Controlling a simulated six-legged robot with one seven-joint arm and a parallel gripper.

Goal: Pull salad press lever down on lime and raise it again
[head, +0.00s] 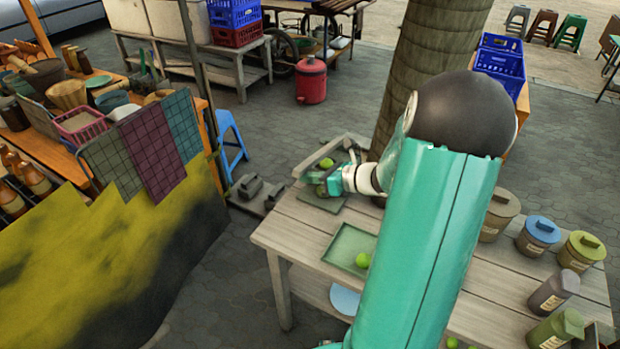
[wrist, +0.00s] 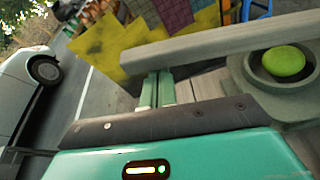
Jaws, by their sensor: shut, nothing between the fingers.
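A green lime (wrist: 284,61) sits in the round grey cup (wrist: 250,92) of the press at the right of the wrist view. A long grey bar, apparently the press lever (wrist: 215,42), runs across just beyond the cup and is roughly level in that picture. My gripper (wrist: 156,88) is shut and empty, left of the cup. Its fingertips meet the bar's lower edge in the picture; I cannot tell whether they touch it. In the head view my gripper (head: 316,180) is at the table's far left end, and it and my arm hide much of the press.
The wooden table (head: 290,235) carries a green tray (head: 350,243) with a lime (head: 362,260) and several lidded jars (head: 538,236) at the right. A tree trunk (head: 425,60) stands behind; a stall with a yellow cloth (head: 120,260) is left.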

